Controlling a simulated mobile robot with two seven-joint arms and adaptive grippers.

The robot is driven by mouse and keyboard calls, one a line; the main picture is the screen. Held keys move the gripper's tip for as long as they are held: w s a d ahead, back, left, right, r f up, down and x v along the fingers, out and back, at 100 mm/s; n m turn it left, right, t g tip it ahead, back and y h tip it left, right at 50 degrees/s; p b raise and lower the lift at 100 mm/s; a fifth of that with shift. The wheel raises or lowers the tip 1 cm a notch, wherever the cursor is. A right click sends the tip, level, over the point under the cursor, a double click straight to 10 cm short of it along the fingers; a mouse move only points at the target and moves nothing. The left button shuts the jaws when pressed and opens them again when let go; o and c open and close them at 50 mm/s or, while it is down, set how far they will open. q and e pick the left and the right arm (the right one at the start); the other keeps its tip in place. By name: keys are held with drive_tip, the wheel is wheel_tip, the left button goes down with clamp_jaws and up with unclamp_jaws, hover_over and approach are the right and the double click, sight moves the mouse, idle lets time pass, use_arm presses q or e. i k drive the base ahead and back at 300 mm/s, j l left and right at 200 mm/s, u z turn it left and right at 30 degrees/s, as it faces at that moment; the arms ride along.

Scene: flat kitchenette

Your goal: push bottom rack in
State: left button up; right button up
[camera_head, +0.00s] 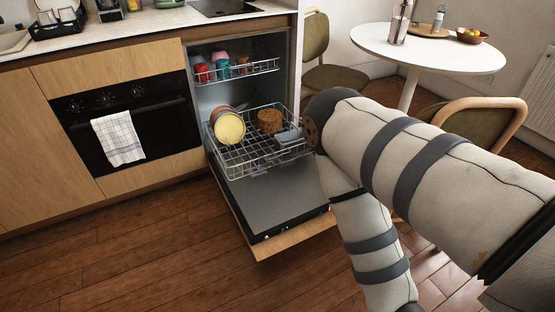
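The dishwasher's bottom rack (240,164) is a wire basket standing pulled out over the lowered dishwasher door (275,205). It holds plates with a yellow one (229,128) in front, a brown round item (269,120), and grey pieces at its right side. The rack's back part is still under the tub opening. My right arm comes in from the right and its bent joint covers the area just right of the rack. I see no fingers of my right gripper. My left gripper is not in view.
The top rack (236,72) with red and teal cups sits inside the dishwasher. An oven (132,122) with a towel is to the left. A round white table (428,47) and chairs (325,62) stand right. The wooden floor (140,250) in front is clear.

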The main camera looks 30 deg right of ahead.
sight(289, 150)
drive_tip(key=i+l, duration=0.55)
drive_tip(key=i, duration=0.15)
drive_tip(key=i+l, duration=0.5)
drive_tip(key=i, duration=0.2)
drive_tip(key=k+l+z, duration=0.05)
